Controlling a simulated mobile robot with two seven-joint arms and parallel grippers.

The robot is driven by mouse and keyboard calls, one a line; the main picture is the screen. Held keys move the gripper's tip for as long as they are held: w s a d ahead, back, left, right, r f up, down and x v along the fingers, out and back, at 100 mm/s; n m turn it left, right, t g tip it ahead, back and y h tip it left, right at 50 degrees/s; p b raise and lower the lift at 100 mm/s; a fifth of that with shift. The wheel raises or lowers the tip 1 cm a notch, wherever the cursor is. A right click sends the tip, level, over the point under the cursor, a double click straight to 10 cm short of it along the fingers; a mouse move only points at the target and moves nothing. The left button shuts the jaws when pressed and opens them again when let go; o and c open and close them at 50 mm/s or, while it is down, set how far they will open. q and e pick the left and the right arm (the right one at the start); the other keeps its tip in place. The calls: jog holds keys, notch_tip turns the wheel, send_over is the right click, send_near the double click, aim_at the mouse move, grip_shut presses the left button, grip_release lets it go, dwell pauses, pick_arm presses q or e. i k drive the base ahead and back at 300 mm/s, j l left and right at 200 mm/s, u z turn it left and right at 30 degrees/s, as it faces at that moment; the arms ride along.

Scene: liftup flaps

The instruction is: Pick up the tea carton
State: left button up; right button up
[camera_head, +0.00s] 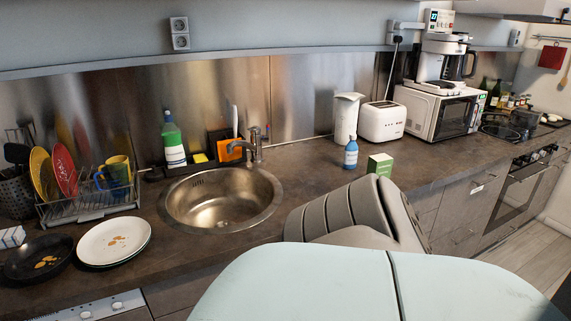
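A small green carton (380,164), which looks like the tea carton, stands upright on the brown worktop right of the sink, near the front edge. A blue bottle (351,154) stands just left of it and a little behind. A grey arm part of mine (355,215) is in front of the carton, close below it in the picture. No fingertips of either gripper show, so I cannot see whether they are open or shut. Nothing is seen touching the carton.
A round steel sink (215,222) with a tap (256,147) is left of the carton. A white kettle (346,117), toaster (382,122) and microwave (440,111) stand behind it. Stacked plates (114,241) and a dish rack (88,205) are at left. The worktop right of the carton is clear.

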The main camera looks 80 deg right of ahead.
aim_at(381, 164)
jog(key=z, duration=3.2)
